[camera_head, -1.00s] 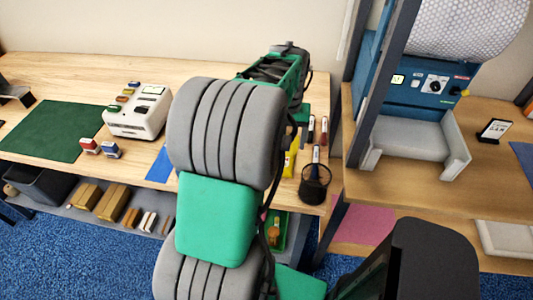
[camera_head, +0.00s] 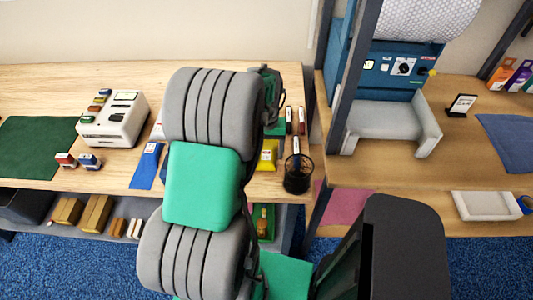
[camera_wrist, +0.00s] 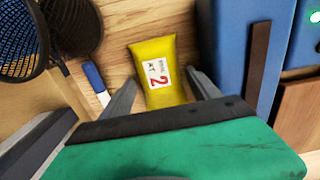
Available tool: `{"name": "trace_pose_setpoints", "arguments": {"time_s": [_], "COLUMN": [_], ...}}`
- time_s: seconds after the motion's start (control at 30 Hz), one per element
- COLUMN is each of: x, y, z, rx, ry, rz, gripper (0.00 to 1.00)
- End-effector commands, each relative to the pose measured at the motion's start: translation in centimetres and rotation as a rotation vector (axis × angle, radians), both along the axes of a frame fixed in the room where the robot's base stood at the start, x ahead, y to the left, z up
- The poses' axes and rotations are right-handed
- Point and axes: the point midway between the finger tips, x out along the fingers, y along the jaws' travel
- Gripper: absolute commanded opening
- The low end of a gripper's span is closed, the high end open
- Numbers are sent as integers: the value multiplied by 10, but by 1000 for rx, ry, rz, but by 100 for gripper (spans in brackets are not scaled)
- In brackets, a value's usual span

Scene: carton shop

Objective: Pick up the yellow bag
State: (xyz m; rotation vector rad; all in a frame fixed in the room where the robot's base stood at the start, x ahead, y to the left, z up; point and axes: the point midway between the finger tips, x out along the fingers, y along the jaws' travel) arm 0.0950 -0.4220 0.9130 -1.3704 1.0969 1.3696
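The yellow bag (camera_head: 267,156) lies on the wooden bench, partly hidden by my arm in the head view. In the wrist view the yellow bag (camera_wrist: 152,52) shows a white label with a red 2. My gripper (camera_wrist: 163,92) is open, with one finger to each side of the bag's near end in that view. The fingers look apart from the bag, and its lowest edge meets my gripper's dark bar in the picture. I cannot tell the height gap. My arm hides the fingertips in the head view.
A black mesh cup (camera_head: 298,178) stands close to the bag at the bench's front edge. Several markers (camera_head: 301,121) are behind it. A blue cloth strip (camera_head: 147,166) and white machine (camera_head: 115,120) are left. A blue machine (camera_head: 398,72) stands on the right table.

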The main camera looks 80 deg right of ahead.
Motion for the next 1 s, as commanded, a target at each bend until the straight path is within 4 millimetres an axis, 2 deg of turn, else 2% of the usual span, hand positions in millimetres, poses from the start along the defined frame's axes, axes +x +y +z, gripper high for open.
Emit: {"name": "trace_pose_setpoints", "arguments": {"time_s": [0.07,0.73,1.0], "x": [0,0,0], "y": [0,0,0], "z": [0,0,2], "rx": [0,0,0], "ry": [0,0,0], "rz": [0,0,0], "gripper": [63,8,8]}}
